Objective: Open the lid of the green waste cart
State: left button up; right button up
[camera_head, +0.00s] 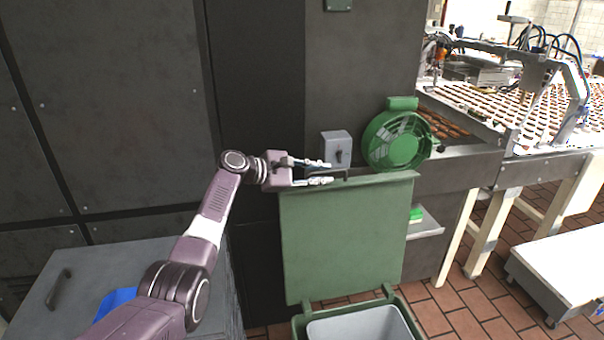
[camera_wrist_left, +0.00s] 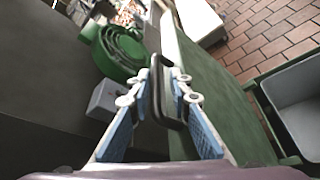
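The green waste cart (camera_head: 298,326) stands at the bottom of the head view, its grey inside showing. Its green lid (camera_head: 345,240) stands upright behind the opening; the lid also shows in the left wrist view (camera_wrist_left: 215,90). My left gripper (camera_head: 328,173) is at the lid's top edge, towards its left corner, with its fingers apart. In the left wrist view, a dark loop-shaped handle (camera_wrist_left: 157,88) at the lid's edge sits between the blue-padded fingers. I cannot see clear contact on both sides. My right gripper is not in view.
A grey box (camera_head: 336,149) and a round green fan-like device (camera_head: 403,143) are just behind the lid's top edge. A dark panelled wall stands behind my arm. A conveyor (camera_head: 540,165) with rows of biscuits is at right. Tiled floor is clear right of the cart.

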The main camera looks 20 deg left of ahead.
pick_arm(q)
jog(key=v, duration=1.1)
jog(key=shift+s, duration=0.1)
